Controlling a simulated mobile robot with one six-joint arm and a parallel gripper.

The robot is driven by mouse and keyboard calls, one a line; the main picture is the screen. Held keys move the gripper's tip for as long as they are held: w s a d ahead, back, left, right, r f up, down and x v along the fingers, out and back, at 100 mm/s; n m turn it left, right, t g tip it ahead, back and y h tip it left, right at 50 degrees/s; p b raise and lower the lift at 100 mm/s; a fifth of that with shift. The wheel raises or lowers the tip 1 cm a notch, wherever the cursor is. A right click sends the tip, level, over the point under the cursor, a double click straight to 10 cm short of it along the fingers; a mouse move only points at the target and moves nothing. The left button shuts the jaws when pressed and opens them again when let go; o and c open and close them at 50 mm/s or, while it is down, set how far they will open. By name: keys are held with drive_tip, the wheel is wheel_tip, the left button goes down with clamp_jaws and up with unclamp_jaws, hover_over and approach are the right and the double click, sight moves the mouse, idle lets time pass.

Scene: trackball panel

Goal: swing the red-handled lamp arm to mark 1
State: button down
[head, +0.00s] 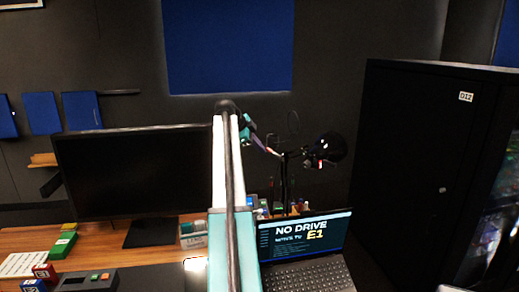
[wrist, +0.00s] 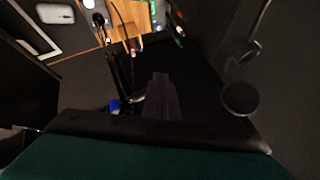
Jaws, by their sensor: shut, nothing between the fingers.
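The lamp (head: 331,147) has a black head on a dark arm and thin upright post, standing behind the laptop in the head view. A small red patch (head: 320,164) under its head looks like the handle. My gripper (head: 274,152) is left of the lamp head, close to the post in the picture; I cannot tell whether they touch. In the wrist view its dark fingers (wrist: 160,92) are together and hold nothing. A dark post (wrist: 131,65) stands left of the fingers there. I see no readable mark 1, and the handle is not clear in the wrist view.
An open laptop (head: 305,250) reads "NO DRIVE" and "E1". A dark monitor (head: 130,175) stands on the wooden desk (head: 100,240) at left. A tall black cabinet (head: 415,170) stands at right. A round dark disc (wrist: 240,98) on a stem is right of my fingers.

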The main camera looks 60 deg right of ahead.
drive_tip(key=shift+w+a, duration=0.15)
drive_tip(key=shift+w, duration=0.05)
drive_tip(key=b+v, duration=0.3)
drive_tip(key=v, duration=1)
drive_tip(key=shift+a+r, duration=0.25)
drive_tip(key=shift+r, duration=0.05)
